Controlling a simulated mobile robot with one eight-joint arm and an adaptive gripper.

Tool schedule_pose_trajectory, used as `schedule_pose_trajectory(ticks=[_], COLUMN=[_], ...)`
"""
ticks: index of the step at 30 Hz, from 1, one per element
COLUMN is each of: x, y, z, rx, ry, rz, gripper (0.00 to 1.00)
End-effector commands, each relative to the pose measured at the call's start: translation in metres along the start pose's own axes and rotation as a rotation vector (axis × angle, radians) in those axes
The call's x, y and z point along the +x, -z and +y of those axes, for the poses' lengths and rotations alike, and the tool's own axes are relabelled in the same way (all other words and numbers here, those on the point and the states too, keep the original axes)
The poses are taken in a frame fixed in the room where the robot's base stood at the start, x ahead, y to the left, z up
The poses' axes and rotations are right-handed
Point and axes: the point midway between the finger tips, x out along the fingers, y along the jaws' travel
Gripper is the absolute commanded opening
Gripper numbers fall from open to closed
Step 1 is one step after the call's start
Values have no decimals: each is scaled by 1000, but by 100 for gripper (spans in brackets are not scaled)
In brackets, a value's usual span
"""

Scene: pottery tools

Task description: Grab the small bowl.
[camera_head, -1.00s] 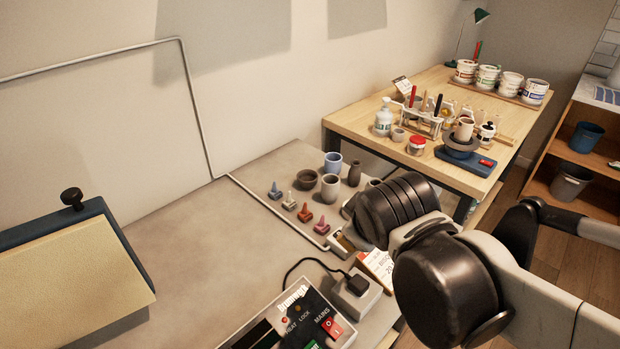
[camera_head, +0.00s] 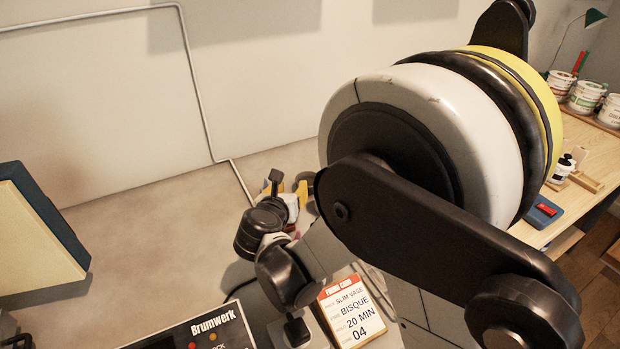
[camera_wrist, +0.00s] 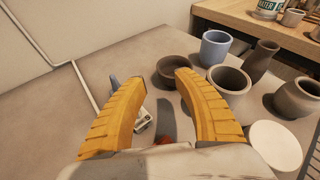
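The small bowl (camera_wrist: 174,72) is dark brown, round and upright on the grey surface. In the wrist view it is just beyond my gripper (camera_wrist: 158,84), whose two yellow ribbed fingers are spread apart. The bowl shows past the fingertips, and the right finger covers part of its near right side. Nothing is held between the fingers.
A blue cup (camera_wrist: 215,48), a grey pot (camera_wrist: 229,82), a dark vase (camera_wrist: 261,58) and another grey vessel (camera_wrist: 298,97) stand right of the bowl. A white disc (camera_wrist: 273,142) is nearer. A firing card (camera_head: 352,312) stands at the front.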

Motion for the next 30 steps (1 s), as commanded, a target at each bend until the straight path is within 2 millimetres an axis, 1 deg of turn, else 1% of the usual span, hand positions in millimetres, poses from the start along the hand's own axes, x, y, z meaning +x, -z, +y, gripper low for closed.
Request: schedule_pose_trajectory(ticks=[3,6,11,14,19,22,27,28,29,30], x=[21,36,48,62,89,96,96,96,96,96], y=[1,1,0,0,1,0,0,0,0,0], z=[-1,-1,-1,-1,-1,-1,-1,-1,-1,-1], rx=[3,5,5,5,7,5,6,6,6,6], ry=[3,2,1,2,2,1,0,0,0,0], rz=[1,2,2,2,2,2,2,2,2,2], gripper=[37,37,37,37,37,37,37,33,23,11])
